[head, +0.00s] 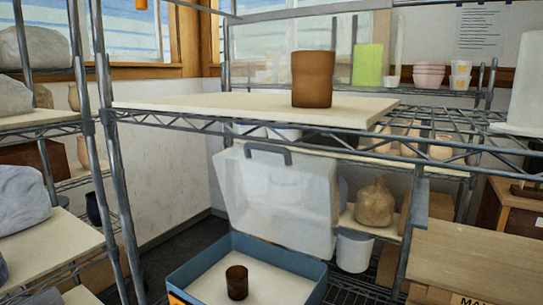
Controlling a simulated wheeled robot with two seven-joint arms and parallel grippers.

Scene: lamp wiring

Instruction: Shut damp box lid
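The damp box (316,272) is a blue open-topped tub with a pale floor at the bottom middle of the head view. Its translucent lid (300,205) stands raised, nearly upright, along the box's back edge, with a dark grey handle (268,150) at its top. A small dark brown cup (237,283) stands upright inside the box. The front of the box is cut off by the picture's lower edge. Neither of my grippers is in view.
A wire shelf with a pale board (220,108) holding a brown clay pot (312,80) runs above the box. Metal posts (118,180) stand to the left and right. A wooden board (480,255) lies at lower right. Shelves with clay lumps (25,195) fill the left.

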